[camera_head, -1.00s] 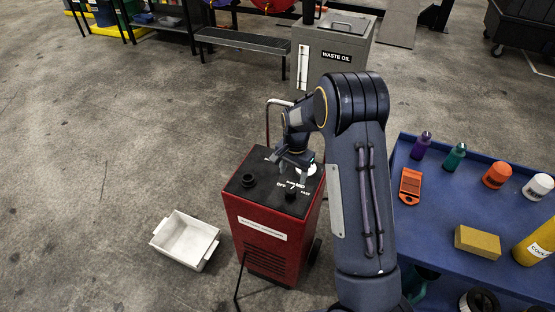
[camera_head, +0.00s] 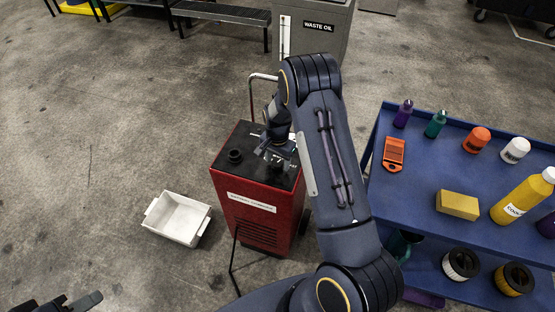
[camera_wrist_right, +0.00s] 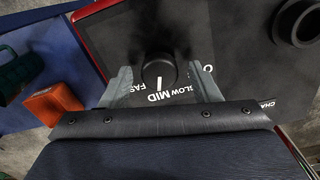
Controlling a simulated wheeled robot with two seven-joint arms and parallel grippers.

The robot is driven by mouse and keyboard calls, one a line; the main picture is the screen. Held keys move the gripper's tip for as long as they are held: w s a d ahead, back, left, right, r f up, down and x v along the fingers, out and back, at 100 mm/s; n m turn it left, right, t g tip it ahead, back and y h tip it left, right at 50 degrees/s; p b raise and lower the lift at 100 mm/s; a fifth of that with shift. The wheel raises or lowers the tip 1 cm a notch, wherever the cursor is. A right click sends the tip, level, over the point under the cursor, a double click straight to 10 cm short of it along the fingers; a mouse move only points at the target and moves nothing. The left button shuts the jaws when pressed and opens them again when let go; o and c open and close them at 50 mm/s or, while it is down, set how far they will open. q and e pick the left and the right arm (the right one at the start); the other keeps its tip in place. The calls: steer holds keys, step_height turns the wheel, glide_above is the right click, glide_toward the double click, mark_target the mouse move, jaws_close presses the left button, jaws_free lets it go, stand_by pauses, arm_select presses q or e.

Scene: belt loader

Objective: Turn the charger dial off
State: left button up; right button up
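The red charger (camera_head: 226,190) stands on the floor with a black top panel. In the right wrist view, its round black dial (camera_wrist_right: 158,70) sits on the panel (camera_wrist_right: 245,60) among the labels FAST, MID, SLOW and a partly hidden one starting with O. My right gripper (camera_wrist_right: 163,82) is open over the panel, one finger on each side of the dial, with gaps visible. In the head view, my right gripper (camera_head: 277,150) largely covers the dial area. My left gripper (camera_head: 75,300) shows partly at the bottom left edge.
A second black knob or socket (camera_head: 234,156) stands up on the charger top. A blue cart (camera_head: 415,215) with bottles and a yellow block is close on the right. A white tray (camera_head: 176,218) lies on the floor at left. A waste oil bin (camera_head: 318,45) stands behind.

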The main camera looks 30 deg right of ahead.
steer(key=c, duration=0.9)
steer(key=shift+f+n+b, duration=0.15)
steer(key=shift+n+b, duration=0.75)
steer(key=shift+b, duration=0.1)
steer(key=n+b, duration=0.2)
steer(key=shift+n, duration=0.3)
steer(key=n+b, duration=0.3)
steer(key=n, duration=0.2)
steer(key=n+b, duration=0.1)
steer(key=n, duration=0.2)
steer(key=shift+n, duration=0.4)
steer(key=shift+n+b, duration=0.55)
steer(key=shift+n, duration=0.85)
steer(key=o, duration=1)
